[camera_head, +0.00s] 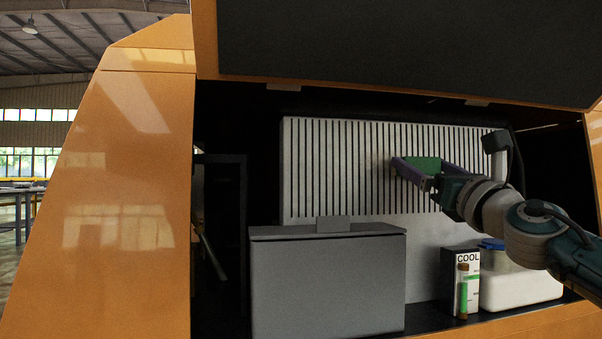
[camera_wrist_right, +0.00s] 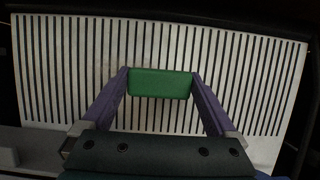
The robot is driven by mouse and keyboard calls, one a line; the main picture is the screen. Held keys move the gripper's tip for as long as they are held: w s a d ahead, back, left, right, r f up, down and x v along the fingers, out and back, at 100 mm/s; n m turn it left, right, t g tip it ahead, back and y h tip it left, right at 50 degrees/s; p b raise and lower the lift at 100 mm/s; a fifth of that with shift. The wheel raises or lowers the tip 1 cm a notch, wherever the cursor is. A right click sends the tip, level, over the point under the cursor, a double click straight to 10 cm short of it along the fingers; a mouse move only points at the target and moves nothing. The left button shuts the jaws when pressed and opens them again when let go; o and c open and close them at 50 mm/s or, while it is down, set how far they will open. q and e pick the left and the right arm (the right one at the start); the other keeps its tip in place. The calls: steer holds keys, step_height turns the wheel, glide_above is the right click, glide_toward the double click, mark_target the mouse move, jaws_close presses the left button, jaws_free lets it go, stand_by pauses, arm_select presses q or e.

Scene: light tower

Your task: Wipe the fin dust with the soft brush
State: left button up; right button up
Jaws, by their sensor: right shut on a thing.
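The white finned panel (camera_head: 335,165) with dark vertical slots stands at the back of the open orange housing. It fills most of the right wrist view (camera_wrist_right: 55,70), where a faint brownish smudge shows on the fins to the left of the brush. My right gripper (camera_head: 412,168) reaches in from the right, in front of the fins. Its purple fingers are shut on a green block, the soft brush (camera_wrist_right: 160,83). The brush also shows in the head view (camera_head: 424,164). Its bristles are hidden, and I cannot tell whether it touches the fins. My left gripper is not in view.
A grey box (camera_head: 325,285) stands in front of the panel's lower left. A dark box marked COOL (camera_head: 467,257), a small bottle with a green label (camera_head: 463,290) and a white container (camera_head: 520,288) with a blue item stand at lower right. A dark raised cover (camera_head: 400,45) hangs above.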

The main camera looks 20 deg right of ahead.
mark_target(440, 165)
steer(key=d, duration=0.1)
steer(key=d+b, duration=0.1)
steer(key=shift+s+d+f, duration=0.1)
steer(key=shift+s+d, duration=0.2)
steer(key=shift+s, duration=0.05)
steer(key=shift+d+b, duration=0.3)
steer(key=shift+s+r, duration=0.1)
steer(key=shift+r, duration=0.1)
steer(key=shift+a, duration=0.1)
